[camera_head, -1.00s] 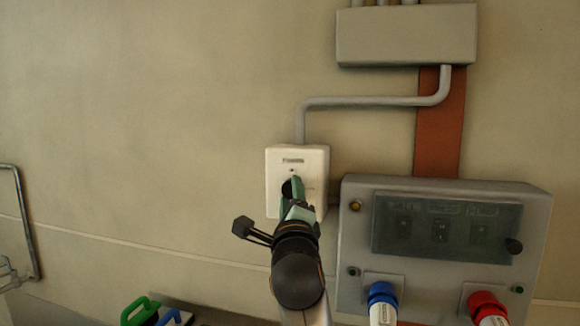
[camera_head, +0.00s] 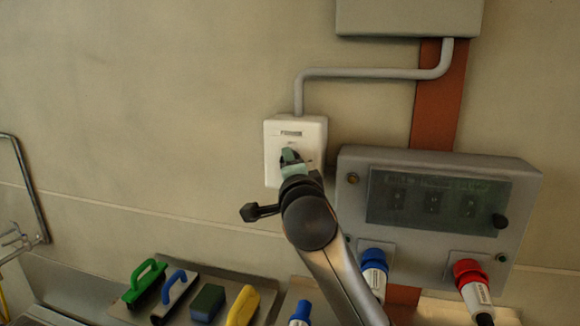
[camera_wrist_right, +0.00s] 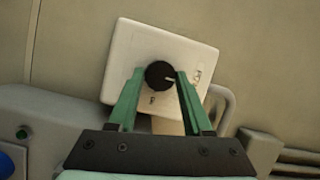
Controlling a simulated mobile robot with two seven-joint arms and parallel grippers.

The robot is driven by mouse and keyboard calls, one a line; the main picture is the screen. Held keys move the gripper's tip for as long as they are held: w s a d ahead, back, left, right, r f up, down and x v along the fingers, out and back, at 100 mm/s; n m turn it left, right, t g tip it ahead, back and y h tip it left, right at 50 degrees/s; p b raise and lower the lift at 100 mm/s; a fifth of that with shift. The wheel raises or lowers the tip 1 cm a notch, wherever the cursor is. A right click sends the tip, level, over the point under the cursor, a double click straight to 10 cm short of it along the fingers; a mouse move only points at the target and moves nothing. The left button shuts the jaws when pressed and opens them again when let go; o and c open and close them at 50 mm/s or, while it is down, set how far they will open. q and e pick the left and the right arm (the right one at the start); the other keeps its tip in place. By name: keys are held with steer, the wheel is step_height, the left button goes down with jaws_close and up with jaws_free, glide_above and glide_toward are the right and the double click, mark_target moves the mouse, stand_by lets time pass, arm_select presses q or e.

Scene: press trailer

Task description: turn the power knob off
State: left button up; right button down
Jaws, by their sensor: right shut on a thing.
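The white switch box (camera_head: 310,135) is fixed to the wall, with a grey pipe rising from its top. Its round black power knob (camera_wrist_right: 160,75) shows in the right wrist view, with a white pointer mark toward the right of that picture. My right gripper (camera_wrist_right: 158,76) has its two green fingers on either side of the knob and is shut on it. In the head view my right gripper (camera_head: 291,160) reaches up to the box and covers most of the knob. The box looks tilted in the right wrist view. My left gripper is not in view.
A grey panel (camera_head: 440,240) with a dark window, a blue plug (camera_head: 373,270) and a red plug (camera_head: 470,280) is at the right. Several brushes and sponges, including a green-handled one (camera_head: 145,280), lie below. The wall left of the box is bare.

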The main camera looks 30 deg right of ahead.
stand_by(0.5)
steer(key=shift+c, duration=1.6)
jaws_free()
steer(key=b+v, duration=0.3)
steer(key=v, duration=0.9)
steer(key=shift+s, duration=0.2)
steer(key=shift+a+r, duration=0.1)
